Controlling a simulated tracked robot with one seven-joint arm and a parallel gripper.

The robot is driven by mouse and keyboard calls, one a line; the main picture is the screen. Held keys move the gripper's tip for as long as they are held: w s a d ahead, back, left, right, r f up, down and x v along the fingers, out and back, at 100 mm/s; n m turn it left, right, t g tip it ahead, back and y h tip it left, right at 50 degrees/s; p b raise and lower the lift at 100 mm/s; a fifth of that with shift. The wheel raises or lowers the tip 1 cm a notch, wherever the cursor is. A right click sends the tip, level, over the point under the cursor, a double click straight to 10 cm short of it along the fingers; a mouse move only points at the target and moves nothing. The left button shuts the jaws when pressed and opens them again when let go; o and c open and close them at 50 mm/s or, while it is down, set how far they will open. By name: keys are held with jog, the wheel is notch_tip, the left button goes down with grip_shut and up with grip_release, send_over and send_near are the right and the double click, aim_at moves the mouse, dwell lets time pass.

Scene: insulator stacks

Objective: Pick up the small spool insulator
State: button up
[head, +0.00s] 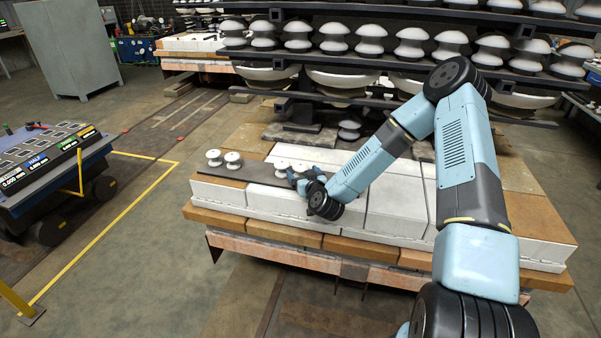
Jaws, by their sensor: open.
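Several small white spool insulators stand upright on a dark strip on top of the white blocks. Two stand at the left end, a far-left spool (214,157) and a second spool (233,160). After a gap, a group of spools (281,168) stands further right, close to my gripper. My gripper (297,178) is low over the strip, beside this group, and is open. It and my wrist partly cover the right end of the group. I cannot tell whether any spool is between the fingers.
A dark rack (390,57) with rows of large grey-white insulators stands close behind the blocks. A control console (50,165) stands at the left. The floor between is clear.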

jog(key=shift+w, duration=0.35)
jog(key=c, duration=1.3)
jog(key=shift+o, duration=0.2)
